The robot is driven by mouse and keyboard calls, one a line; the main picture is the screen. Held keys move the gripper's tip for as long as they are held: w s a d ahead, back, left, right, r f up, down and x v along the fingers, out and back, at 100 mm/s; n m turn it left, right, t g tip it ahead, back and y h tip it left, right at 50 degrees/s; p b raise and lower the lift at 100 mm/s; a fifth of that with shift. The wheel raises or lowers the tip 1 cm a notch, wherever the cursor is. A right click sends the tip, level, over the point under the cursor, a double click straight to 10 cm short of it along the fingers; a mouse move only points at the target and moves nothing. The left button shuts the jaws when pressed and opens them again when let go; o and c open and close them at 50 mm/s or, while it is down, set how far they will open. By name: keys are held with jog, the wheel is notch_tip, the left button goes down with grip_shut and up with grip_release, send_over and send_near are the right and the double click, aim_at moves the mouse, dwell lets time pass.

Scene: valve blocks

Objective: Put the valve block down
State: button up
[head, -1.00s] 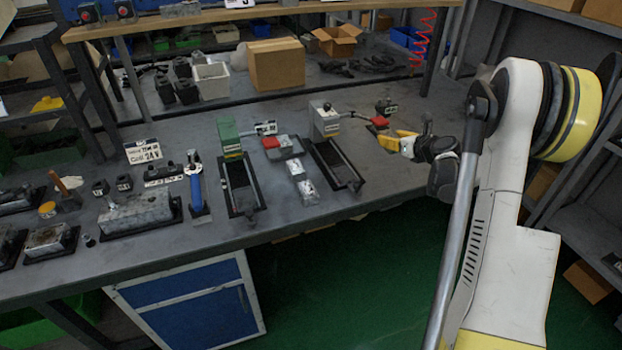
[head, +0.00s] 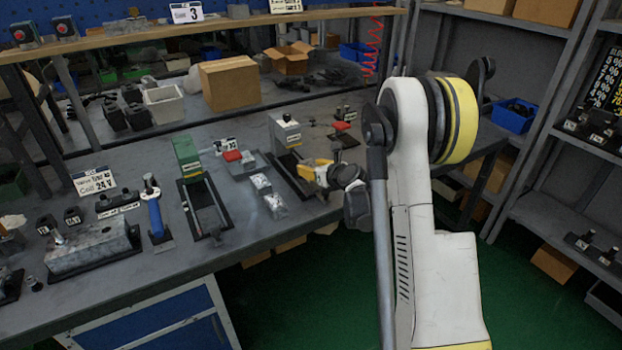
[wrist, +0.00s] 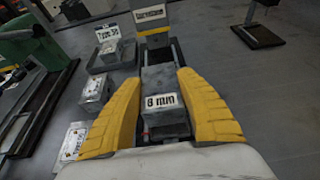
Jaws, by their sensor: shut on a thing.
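My gripper (wrist: 160,100) has yellow fingers shut on a grey valve block (wrist: 162,100) with a white label that seems to read "8 mm". In the wrist view the block lies between both fingers, in line with a dark tray (wrist: 178,52). A grey labelled post (wrist: 150,17) stands at the tray's far end. In the head view my gripper (head: 318,168) is at the right side of this tray, in front of the grey post (head: 286,130). The held block is not clearly visible there. I cannot tell whether the block touches the tray.
To the left stand a green post (head: 187,155) with its own dark tray, a grey "Type" box (wrist: 110,48) and small packs (wrist: 93,93). A red-topped piece (head: 341,126) stands behind my gripper. Clear bench shows to the right of the tray in the wrist view.

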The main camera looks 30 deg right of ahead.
notch_tip(320, 180, down, 3)
jog(key=shift+f+b, duration=0.2)
jog(key=shift+b, duration=0.55)
jog(key=shift+r, duration=0.1)
jog(key=o, duration=1.4)
jog(key=shift+c, duration=0.2)
